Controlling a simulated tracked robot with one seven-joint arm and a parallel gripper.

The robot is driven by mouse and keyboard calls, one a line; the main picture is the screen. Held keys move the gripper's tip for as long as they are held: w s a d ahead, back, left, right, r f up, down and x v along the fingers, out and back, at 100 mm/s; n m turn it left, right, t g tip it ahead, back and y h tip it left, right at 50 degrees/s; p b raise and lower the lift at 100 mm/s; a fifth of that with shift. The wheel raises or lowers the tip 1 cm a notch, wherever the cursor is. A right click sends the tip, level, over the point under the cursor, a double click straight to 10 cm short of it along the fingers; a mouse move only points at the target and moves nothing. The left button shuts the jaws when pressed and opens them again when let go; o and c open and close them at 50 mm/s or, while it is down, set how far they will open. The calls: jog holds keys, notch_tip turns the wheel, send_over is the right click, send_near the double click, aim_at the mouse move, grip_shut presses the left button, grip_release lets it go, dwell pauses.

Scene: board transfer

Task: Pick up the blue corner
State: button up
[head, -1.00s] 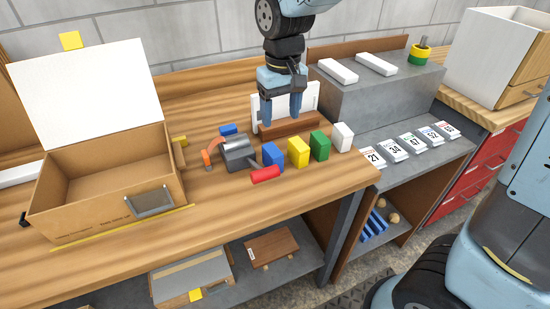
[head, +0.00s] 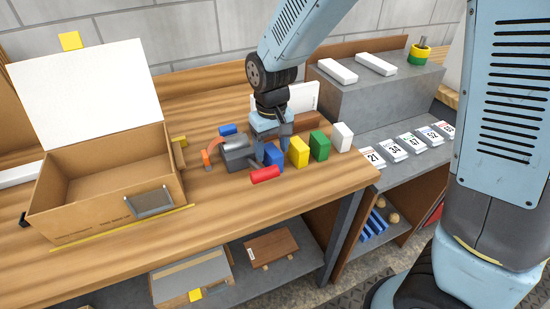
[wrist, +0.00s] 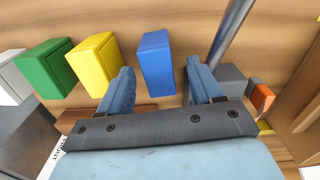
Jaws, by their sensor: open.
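The blue corner (head: 275,156) is a small blue block standing on the wooden bench at the left end of a row of coloured blocks. It also shows in the wrist view (wrist: 156,62), between and just beyond my two fingertips. My gripper (head: 266,152) points down over it, open and empty, with blue fingers (wrist: 160,75) to either side of the block. In the head view the fingers partly hide the block. I cannot tell whether they touch it.
Yellow (head: 299,152), green (head: 320,146) and white (head: 342,137) blocks stand to the right. A grey clamp-like tool (head: 238,155) with a red handle (head: 265,175) lies close on the left. Another blue piece (head: 228,130) lies behind. An open cardboard box (head: 90,215) stands at left.

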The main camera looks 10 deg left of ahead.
aim_at(272, 152)
jog(key=shift+w+f, duration=0.2)
jog(key=shift+f, duration=2.05)
jog(key=shift+c, duration=0.2)
jog(key=c, duration=1)
